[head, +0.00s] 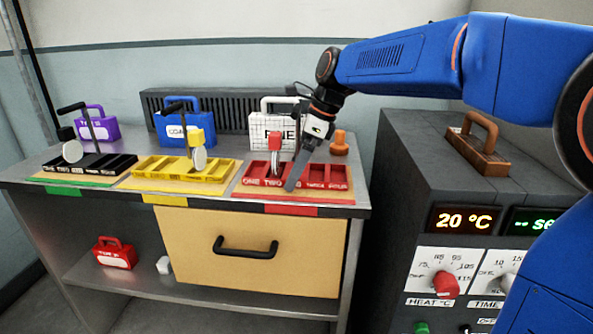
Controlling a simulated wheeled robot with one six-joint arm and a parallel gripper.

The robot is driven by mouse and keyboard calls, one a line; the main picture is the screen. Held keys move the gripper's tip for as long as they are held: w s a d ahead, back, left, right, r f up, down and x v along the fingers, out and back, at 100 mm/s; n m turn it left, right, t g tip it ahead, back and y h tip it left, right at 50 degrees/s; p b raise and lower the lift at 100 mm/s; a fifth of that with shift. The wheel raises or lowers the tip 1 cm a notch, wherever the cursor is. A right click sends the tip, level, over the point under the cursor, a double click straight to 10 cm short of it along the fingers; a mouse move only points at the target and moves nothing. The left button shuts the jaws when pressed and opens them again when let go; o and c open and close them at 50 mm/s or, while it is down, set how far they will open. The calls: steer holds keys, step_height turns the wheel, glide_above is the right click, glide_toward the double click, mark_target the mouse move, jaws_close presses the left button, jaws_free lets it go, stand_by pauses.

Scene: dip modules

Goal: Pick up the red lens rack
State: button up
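The red lens rack shows as a red block (275,141) with pale round lenses (275,162) below it. It stands upright over the red tray (340,184), which has several compartments and white lettering, on the right part of the bench. A thin dark bar above the rack is partly hidden by my wrist. I cannot tell whether the gripper touches the rack.
A yellow tray (180,178) and a black tray (75,176), each with a lens rack, stand to the left. Blue (172,130), white (262,133) and purple (104,129) cases stand behind. An orange knob-shaped object (339,143) is behind right. A grey control cabinet (400,200) stands right.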

steer(key=c, duration=1.4)
